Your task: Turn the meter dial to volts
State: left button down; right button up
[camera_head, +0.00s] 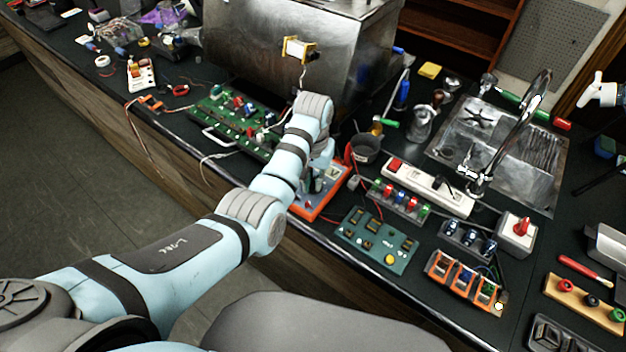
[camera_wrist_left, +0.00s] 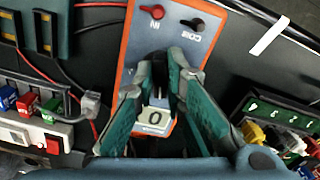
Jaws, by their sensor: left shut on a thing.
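The meter is a grey box with an orange edge (camera_head: 308,212), lying on the black counter. In the left wrist view its grey face (camera_wrist_left: 172,32) carries a red IN jack (camera_wrist_left: 152,12), a black COM jack (camera_wrist_left: 193,24) and a small display (camera_wrist_left: 155,121) reading 0. My left gripper (camera_wrist_left: 160,72) points down at the meter face, its fingers shut around the dark dial (camera_wrist_left: 158,72) between the jacks and the display. The fingers hide most of the dial and its markings, so its setting cannot be read. In the head view my left gripper (camera_head: 322,178) partly covers the meter.
A teal board (camera_head: 375,241), a white power strip (camera_head: 430,186) and a dark pot (camera_head: 366,149) are close on the right. A sink (camera_head: 475,130) lies farther right.

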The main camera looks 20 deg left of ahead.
dwell(0.4)
pick_arm(q)
jog(key=c, duration=1.6)
grip_release()
jog(key=shift+d, duration=0.15)
jog(key=shift+c, duration=0.2)
notch_tip(320, 180, up, 8)
jog(key=shift+w+f, duration=0.1)
jog(key=shift+f, duration=0.15)
